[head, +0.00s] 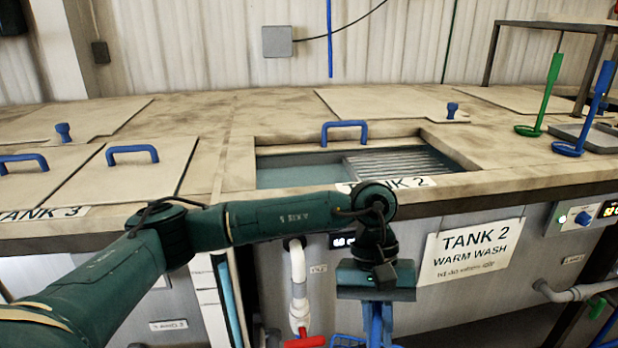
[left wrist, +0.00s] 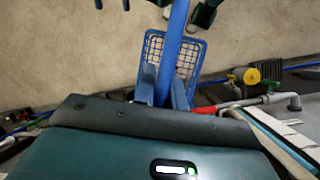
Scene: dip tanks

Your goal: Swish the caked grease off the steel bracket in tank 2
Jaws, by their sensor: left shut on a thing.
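Tank 2 (head: 290,177) stands uncovered in the head view, with pale liquid and a ribbed metal rack (head: 400,164) at its right side. My left gripper (head: 376,322) is in front of the tank, below the counter edge. It is shut on the blue upright handle (left wrist: 179,28) of a blue mesh basket (left wrist: 192,52). In the left wrist view the basket hangs over the floor, outside the tank. A bit of it shows at the bottom of the head view (head: 346,341). I cannot make out the steel bracket or any grease.
Tank 3's closed lids (head: 130,175) lie to the left. A green dipper (head: 541,95) and a blue dipper (head: 588,110) stand on the right of the counter. A pipe with a red valve handle (head: 305,341) sticks out below tank 2, close to the gripper.

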